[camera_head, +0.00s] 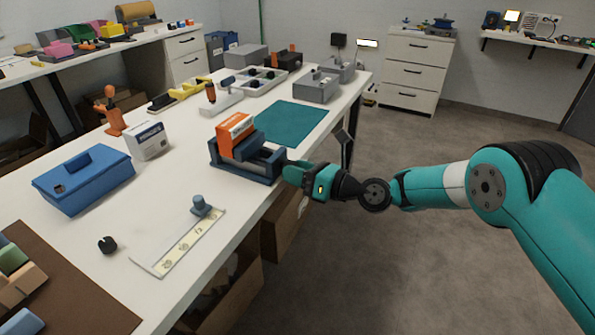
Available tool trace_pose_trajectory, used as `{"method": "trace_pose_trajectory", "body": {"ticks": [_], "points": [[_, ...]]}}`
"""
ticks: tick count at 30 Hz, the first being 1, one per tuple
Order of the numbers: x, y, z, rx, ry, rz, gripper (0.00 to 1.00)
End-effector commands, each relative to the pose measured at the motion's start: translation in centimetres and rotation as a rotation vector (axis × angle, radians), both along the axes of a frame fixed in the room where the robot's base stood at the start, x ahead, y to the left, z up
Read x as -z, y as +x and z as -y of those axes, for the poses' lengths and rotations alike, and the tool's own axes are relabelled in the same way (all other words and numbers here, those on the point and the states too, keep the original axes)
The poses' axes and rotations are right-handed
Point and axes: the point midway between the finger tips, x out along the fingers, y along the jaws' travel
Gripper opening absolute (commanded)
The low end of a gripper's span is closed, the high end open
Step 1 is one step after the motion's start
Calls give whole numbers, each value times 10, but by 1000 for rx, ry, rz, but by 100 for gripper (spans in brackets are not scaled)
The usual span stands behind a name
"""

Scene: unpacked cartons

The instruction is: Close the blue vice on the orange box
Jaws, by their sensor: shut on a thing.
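The blue vice (226,161) stands near the right edge of the white workbench. The orange box (236,128), with a white band, stands upright in the vice, toward its left part. Between the box and the vice's right end a dark space shows; I cannot tell whether both jaws touch the box. My gripper (291,173) reaches in from the right, at the vice's right end past the bench edge. It is shut on the vice's end part there, which its fingers mostly hide.
A teal mat (291,122) lies behind the vice. A white-and-grey carton (150,141) and a blue toolbox (86,181) stand to the left. A flat scale plate with a blue knob (178,242) lies in front. Open cartons (284,222) stand below the bench edge.

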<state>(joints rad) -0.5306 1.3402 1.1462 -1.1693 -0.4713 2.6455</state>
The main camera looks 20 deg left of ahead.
Motion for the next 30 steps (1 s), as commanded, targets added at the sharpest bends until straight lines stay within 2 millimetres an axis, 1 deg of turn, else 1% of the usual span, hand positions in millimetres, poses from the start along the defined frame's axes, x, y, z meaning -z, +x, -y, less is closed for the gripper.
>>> {"method": "trace_pose_trajectory", "body": {"ticks": [1, 6, 7, 10, 23, 26, 29, 30], "points": [[3, 0, 1, 1, -4, -4, 15], [3, 0, 1, 1, -4, -3, 15], [3, 0, 1, 1, -4, -3, 41], [3, 0, 1, 0, -4, -2, 64], [1, 0, 2, -1, -2, 0, 64], [1, 0, 10, 0, -2, 0, 64], [1, -1, 27, 3, -3, -3, 64], [1, -2, 36, 4, -3, -3, 64]]}}
